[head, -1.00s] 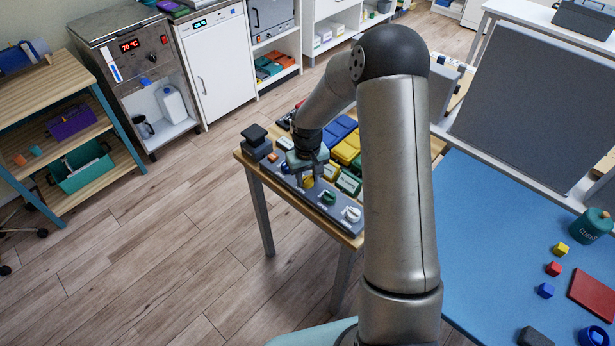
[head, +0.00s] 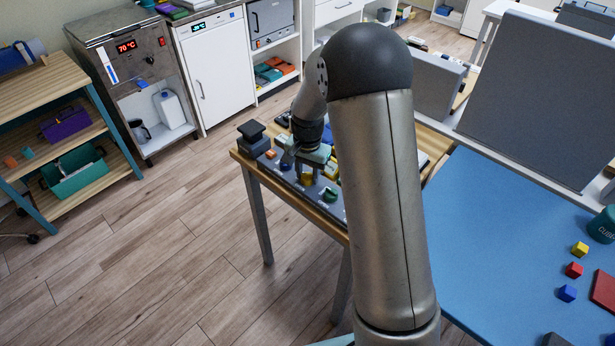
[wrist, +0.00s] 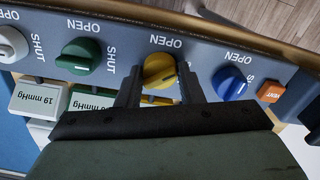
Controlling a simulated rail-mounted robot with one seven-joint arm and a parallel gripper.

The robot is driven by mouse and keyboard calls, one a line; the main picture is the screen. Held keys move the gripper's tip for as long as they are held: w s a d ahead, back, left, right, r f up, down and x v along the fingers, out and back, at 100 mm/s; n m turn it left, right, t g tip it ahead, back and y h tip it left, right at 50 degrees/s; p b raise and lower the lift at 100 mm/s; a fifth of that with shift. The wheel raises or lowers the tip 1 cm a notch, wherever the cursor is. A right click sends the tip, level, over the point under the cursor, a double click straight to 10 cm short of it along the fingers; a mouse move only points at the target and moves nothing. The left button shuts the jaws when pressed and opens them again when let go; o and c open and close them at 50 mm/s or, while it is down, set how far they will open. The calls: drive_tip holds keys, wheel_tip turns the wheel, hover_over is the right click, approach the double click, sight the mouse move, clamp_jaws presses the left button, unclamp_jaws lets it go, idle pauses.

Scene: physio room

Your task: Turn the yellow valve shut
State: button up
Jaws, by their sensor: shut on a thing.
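The yellow valve (wrist: 159,70) is a round knob with a raised grip bar on a dark grey panel (wrist: 205,52). My gripper (wrist: 160,88) is shut on it, one finger on each side. An OPEN label shows beside the knob; its SHUT label is mostly hidden by a finger. I cannot tell exactly where the grip bar points. In the head view the yellow valve (head: 307,177) shows below my gripper (head: 306,170), on the panel along the table's near edge.
A green valve (wrist: 80,56) and a white valve (wrist: 11,45) lie to the left in the wrist view. A blue valve (wrist: 230,82) and an orange button (wrist: 270,92) lie to the right. My arm hides part of the wooden table (head: 328,228) in the head view.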

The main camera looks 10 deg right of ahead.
sight(308, 174)
drive_tip(key=m, duration=0.3)
drive_tip(key=shift+m+b, duration=0.35)
drive_tip(key=shift+m, duration=2.25)
drive_tip(key=o, duration=1)
drive_tip(key=shift+c, duration=0.2)
wheel_tip(308, 174, up, 18)
drive_tip(key=shift+f, duration=0.25)
